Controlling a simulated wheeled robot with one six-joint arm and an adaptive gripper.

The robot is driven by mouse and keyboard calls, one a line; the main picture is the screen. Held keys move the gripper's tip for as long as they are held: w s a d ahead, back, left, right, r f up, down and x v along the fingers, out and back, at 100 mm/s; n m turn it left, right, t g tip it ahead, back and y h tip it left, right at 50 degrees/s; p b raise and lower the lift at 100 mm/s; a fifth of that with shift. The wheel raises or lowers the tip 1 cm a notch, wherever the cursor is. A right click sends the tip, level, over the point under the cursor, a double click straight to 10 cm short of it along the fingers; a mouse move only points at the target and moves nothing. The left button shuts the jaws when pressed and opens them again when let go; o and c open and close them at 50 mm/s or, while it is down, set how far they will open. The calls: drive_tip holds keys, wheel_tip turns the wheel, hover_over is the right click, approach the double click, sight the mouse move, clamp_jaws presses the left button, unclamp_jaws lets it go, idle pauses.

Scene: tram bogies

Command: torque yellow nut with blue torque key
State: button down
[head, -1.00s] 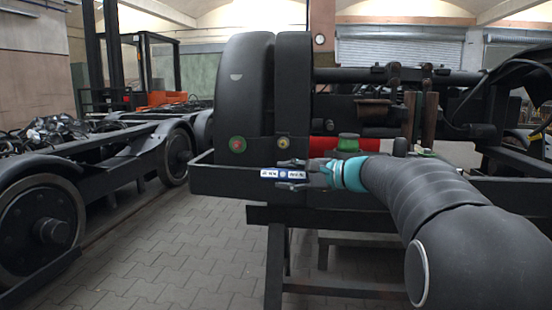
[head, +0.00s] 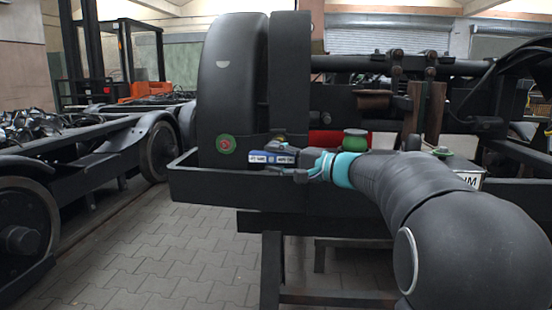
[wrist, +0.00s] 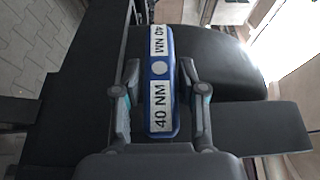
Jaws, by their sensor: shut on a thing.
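The blue torque key (head: 262,157) has white labels; in the wrist view the key (wrist: 160,98) reads "40 NM". My gripper (head: 283,158) is shut on it, with one finger on each side in the wrist view (wrist: 160,82). The yellow nut (head: 279,138) is on the dark bogie block just above the key in the head view, mostly hidden by the key and the upper finger. I cannot tell whether the key touches it. The nut is not visible in the wrist view.
The bogie's tray edge (head: 210,184) runs beneath. Another bogie (head: 90,150) stands left across the paved floor.

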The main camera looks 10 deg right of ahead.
drive_tip(key=shift+s+b, duration=0.1)
drive_tip(key=shift+b, duration=0.4)
drive_tip(key=shift+w+d, duration=0.1)
drive_tip(key=shift+w, duration=0.1)
drive_tip(key=shift+w+d+p, duration=0.3)
drive_tip(key=shift+w+d, duration=0.05)
drive_tip(key=shift+w, duration=0.65)
drive_tip(key=shift+w+d+p, duration=0.3)
drive_tip(key=shift+w+p, duration=0.05)
drive_tip(key=shift+w, duration=0.6)
drive_tip(key=shift+w+d+p, duration=0.3)
drive_tip(key=shift+w+d, duration=0.05)
drive_tip(key=shift+w, duration=0.65)
drive_tip(key=shift+f+b, duration=0.1)
drive_tip(key=shift+b, duration=0.3)
drive_tip(key=shift+m+t+y+b, duration=0.4)
drive_tip(key=shift+t+y+b, duration=0.25)
drive_tip(key=shift+b, duration=1.25)
drive_tip(key=shift+f+t+y+b, duration=0.1)
drive_tip(key=shift+t+y+b, duration=0.25)
drive_tip(key=shift+b, duration=1)
drive_tip(key=shift+a+m+t+y+b, duration=0.1)
drive_tip(key=shift+m+t+y+b, duration=0.2)
drive_tip(key=shift+m+t+b, duration=0.65)
